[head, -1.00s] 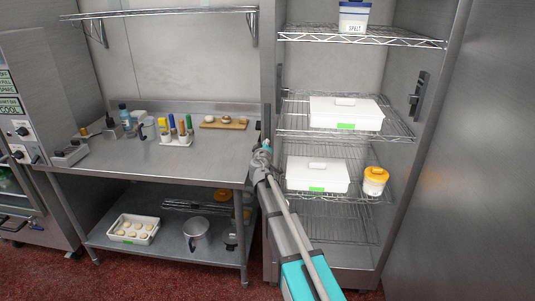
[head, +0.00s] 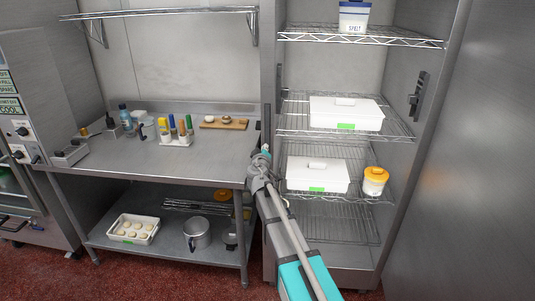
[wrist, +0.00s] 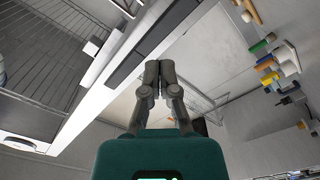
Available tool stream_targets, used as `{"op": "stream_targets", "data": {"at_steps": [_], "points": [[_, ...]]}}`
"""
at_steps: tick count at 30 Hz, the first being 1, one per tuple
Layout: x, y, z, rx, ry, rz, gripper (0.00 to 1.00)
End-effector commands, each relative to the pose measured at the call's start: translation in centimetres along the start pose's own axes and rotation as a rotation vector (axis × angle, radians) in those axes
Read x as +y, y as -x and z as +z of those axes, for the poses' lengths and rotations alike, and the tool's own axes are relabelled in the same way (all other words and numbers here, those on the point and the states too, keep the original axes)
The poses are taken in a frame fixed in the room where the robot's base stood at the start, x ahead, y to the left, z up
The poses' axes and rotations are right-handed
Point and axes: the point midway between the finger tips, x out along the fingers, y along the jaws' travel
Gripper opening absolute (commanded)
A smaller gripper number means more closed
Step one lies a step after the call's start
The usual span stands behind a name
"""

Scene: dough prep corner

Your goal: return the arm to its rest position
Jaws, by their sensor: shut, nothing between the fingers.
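My gripper shows in the wrist view (wrist: 157,78) with its two dark fingers together and nothing between them. In the head view my arm reaches up from the bottom centre, and its end (head: 266,148) is in front of the post between the steel table (head: 200,168) and the wire shelving. The fingertips are hard to make out in the head view.
The wire shelves (head: 330,220) hold two white lidded boxes (head: 345,113) (head: 317,175), an orange-lidded tub (head: 374,181) and a SPELT tub (head: 353,18). Bottles and a small board (head: 224,123) stand on the table. A dough tray (head: 133,229) and a pot (head: 196,234) are below.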

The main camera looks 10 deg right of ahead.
Motion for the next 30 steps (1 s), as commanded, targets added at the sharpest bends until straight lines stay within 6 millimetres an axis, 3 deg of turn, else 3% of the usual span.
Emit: {"op": "stream_targets", "data": {"at_steps": [8,13,20,30], "points": [[0.3,0.3,0.5,-0.018,-0.009,0.006,0.00],[1.4,1.4,2.7,-0.096,-0.044,0.030,0.00],[3.1,4.8,8.6,-0.329,-0.133,0.054,0.00],[2.7,13.4,17.9,-0.764,-0.257,-0.054,0.00]]}}
